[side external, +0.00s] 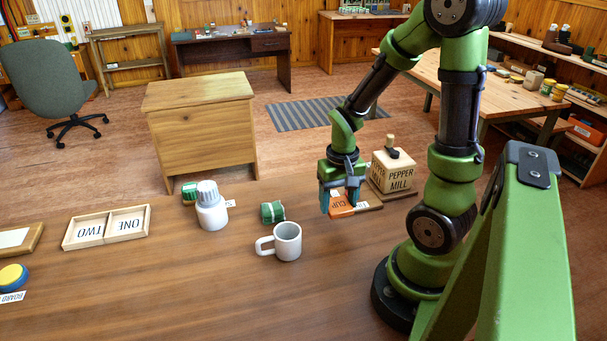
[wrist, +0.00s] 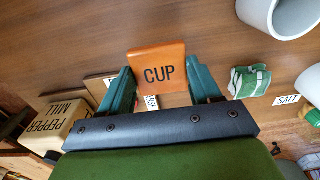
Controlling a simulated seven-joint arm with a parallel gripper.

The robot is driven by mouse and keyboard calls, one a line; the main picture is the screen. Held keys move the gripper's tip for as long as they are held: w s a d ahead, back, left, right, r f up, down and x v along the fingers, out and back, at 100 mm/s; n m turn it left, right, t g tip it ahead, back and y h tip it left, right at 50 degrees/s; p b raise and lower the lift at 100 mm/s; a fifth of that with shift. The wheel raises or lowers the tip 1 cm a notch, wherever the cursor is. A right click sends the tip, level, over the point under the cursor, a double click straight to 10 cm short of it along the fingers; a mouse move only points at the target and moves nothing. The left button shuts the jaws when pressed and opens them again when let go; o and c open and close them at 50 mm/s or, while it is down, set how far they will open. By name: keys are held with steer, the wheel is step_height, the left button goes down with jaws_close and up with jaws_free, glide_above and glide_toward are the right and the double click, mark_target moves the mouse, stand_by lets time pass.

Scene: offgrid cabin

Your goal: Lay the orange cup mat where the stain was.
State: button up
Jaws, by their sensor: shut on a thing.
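The orange cup mat (side external: 341,209), marked CUP, is between the fingers of my gripper (side external: 339,198), beside the pepper mill. My gripper (wrist: 159,82) is shut on the mat (wrist: 158,60), with one finger at each side edge in the wrist view. I cannot tell whether the mat clears the table. A white mug (side external: 287,243) stands upright to the left of my gripper. I see no stain on the visible tabletop.
The pepper mill box (side external: 400,176) stands on a board close behind my gripper. A white bottle (side external: 211,212) and a two-part wooden tray (side external: 106,244), marked ONE and TWO, are further left. The table's front middle (side external: 230,295) is clear.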

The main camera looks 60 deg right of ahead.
glide_above(303, 194)
steer(key=shift+s+a+f, duration=0.2)
steer(key=shift+s+f, duration=0.15)
steer(key=shift+f, duration=0.35)
steer(key=f, duration=0.2)
steer(key=shift+w+d+f, duration=0.2)
steer(key=shift+w+f, duration=0.1)
steer(key=shift+w, duration=0.05)
steer(key=shift+f, duration=0.5)
steer(key=shift+f, duration=0.15)
steer(key=o, duration=1)
steer(key=shift+o, duration=0.2)
